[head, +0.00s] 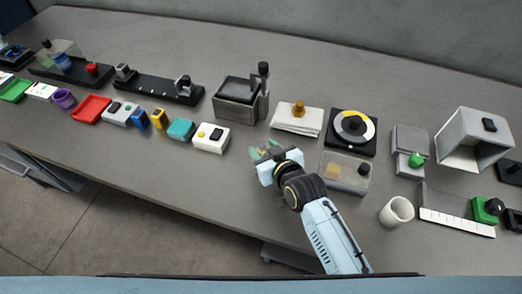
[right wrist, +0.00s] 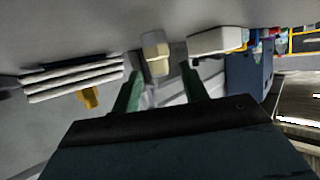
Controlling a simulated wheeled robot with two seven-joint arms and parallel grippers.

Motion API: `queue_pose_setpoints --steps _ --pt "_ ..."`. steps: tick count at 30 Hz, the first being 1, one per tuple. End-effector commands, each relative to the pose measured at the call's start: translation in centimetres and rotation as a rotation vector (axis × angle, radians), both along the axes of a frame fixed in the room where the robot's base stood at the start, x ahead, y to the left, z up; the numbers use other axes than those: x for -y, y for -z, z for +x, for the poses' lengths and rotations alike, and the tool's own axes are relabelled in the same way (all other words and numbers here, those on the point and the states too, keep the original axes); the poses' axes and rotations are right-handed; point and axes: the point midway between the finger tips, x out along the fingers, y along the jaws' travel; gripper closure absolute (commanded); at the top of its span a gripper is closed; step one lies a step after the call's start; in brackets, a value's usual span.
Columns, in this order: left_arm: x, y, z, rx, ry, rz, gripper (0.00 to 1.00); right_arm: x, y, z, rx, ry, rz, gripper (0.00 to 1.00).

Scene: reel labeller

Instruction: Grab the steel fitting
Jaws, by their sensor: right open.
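My right gripper (head: 264,151) is open above the middle of the bench, its green fingers pointing away from me. The right wrist view shows its two fingers (right wrist: 160,78) apart. A small pale block with a yellowish lower part (right wrist: 155,54) shows between and just beyond the fingertips, not visibly gripped. It may be the steel fitting, but its look does not settle this. In the head view the gripper hides most of that spot. My left gripper is not in view.
A dark metal box with a lever (head: 240,102) stands behind the gripper. A white box with buttons (head: 211,137) is left of it; a white stack with a brass knob (head: 297,118) is behind right. A clear case (head: 345,173) and white cup (head: 396,211) stand right.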

Motion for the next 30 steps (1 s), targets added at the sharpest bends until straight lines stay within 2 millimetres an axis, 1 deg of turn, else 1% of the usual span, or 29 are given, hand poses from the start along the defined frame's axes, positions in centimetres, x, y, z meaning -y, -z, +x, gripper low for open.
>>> queue_pose_setpoints --steps 3,13,20,23,26,30 --pt "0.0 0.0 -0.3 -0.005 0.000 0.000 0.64 0.0 0.0 0.0 0.000 0.000 0.000 0.56" --pt "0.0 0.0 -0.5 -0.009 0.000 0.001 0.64 0.0 0.0 0.0 0.000 0.000 0.000 0.99" --pt "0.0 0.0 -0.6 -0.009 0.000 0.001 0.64 0.0 -0.1 0.0 0.000 0.000 0.001 1.00" --pt "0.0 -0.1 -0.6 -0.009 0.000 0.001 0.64 0.0 -0.6 0.0 0.001 0.000 0.002 1.00" --pt "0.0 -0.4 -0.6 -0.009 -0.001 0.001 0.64 0.0 -2.0 0.0 0.003 0.000 0.003 1.00" --pt "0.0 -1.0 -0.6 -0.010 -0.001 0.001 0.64 0.0 -4.9 0.0 0.004 0.000 0.002 1.00"
